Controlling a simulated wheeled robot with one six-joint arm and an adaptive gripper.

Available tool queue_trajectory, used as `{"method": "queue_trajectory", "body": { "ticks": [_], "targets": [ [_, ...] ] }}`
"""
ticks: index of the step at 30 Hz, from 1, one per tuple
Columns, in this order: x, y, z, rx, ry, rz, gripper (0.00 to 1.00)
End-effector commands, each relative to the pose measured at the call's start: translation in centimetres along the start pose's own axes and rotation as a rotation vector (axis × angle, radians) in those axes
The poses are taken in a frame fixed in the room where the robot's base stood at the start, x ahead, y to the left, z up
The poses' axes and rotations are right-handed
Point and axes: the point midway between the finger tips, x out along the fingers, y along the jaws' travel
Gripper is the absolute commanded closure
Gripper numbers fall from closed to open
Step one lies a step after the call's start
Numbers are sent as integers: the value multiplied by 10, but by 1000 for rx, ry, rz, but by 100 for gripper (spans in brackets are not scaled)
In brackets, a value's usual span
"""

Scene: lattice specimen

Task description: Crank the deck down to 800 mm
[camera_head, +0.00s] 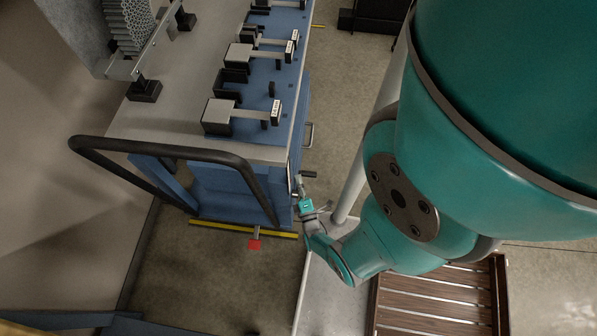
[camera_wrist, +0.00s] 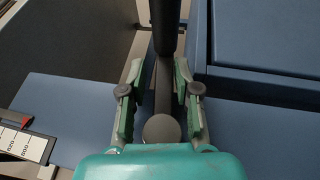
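The cart with the deck (camera_head: 165,120) stands at the left in the head view, with a grey top and blue body. My gripper (camera_wrist: 160,80) is at the near right corner of the cart, low beside its blue side. In the wrist view its two green-padded fingers are apart, with a dark bar and a round grey knob (camera_wrist: 162,130) between them, likely the crank handle. I see no clear contact with the pads. A small dark handle (camera_head: 308,174) sticks out of the cart's side. A white height scale (camera_wrist: 22,145) with a red mark shows at left; its pointer reading is unclear.
A black push bar (camera_head: 175,149) spans the cart's near end. A red pedal (camera_head: 254,244) sits low by a yellow strip (camera_head: 210,224). Several specimen fixtures (camera_head: 222,112) stand on the deck. A slatted wooden pallet (camera_head: 440,300) lies at the right.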

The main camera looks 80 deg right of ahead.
Motion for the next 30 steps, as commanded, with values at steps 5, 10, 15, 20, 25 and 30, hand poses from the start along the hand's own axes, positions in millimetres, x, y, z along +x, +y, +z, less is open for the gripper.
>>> {"method": "queue_trajectory", "body": {
  "ticks": [5,10,15,20,25,30],
  "targets": [
    [-1,0,0,-1,2,-2,56],
    [-3,-1,-1,-1,4,-4,56],
    [-18,-2,-1,-2,7,-6,56],
    [-41,-1,-2,0,9,-5,56],
    [-59,-1,-2,0,8,-4,56],
    [-69,-1,-1,0,6,-3,56]
  ]
}}
